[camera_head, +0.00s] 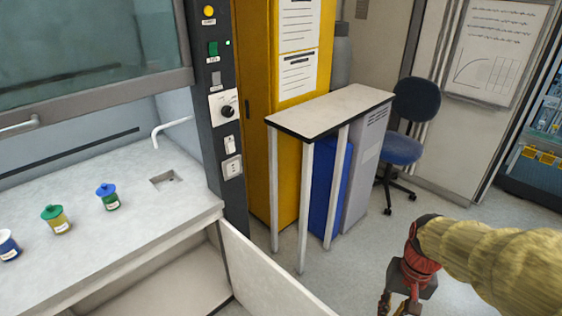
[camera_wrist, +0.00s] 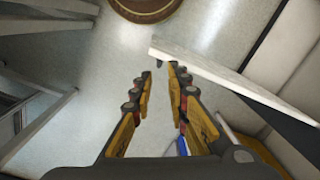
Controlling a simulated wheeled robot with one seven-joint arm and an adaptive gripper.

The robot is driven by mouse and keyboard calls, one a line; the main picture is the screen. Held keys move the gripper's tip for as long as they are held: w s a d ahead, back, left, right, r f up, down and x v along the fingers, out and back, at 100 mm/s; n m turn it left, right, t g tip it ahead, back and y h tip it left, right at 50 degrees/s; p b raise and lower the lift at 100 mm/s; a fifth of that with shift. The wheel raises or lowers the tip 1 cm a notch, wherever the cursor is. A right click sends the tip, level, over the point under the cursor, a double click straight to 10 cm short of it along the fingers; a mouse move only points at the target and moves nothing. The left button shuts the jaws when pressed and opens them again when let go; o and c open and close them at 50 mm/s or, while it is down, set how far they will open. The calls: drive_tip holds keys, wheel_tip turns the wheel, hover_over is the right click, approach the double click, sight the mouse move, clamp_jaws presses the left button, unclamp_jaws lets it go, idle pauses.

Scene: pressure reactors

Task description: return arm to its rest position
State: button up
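My arm, in a yellow padded sleeve, reaches in from the right edge of the head view. My gripper (camera_head: 398,306) hangs down at its end over the floor, partly cut off by the lower edge. In the wrist view my gripper (camera_wrist: 162,72) has its two fingers apart, with only floor seen between them. It is open and empty, and no object touches the fingers.
The fume hood worktop (camera_head: 130,215) bears a green-lidded jar (camera_head: 59,221), a blue-lidded jar (camera_head: 108,198) and a blue-white jar (camera_head: 8,246). An open white cabinet door (camera_head: 265,275), a small table (camera_head: 330,108) and a blue chair (camera_head: 402,150) stand nearby. Floor (camera_head: 345,258) is clear between.

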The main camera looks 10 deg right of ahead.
drive_tip(key=s+a+r+n+t, duration=0.3)
drive_tip(key=a+r+n+t, duration=0.2)
drive_tip(key=a+r, duration=0.6)
wheel_tip(320, 180, up, 4)
drive_tip(key=shift+a+r+t+h+p, duration=0.1)
drive_tip(key=shift+a+t+h+p, duration=0.2)
drive_tip(key=shift+t+h+p, duration=0.1)
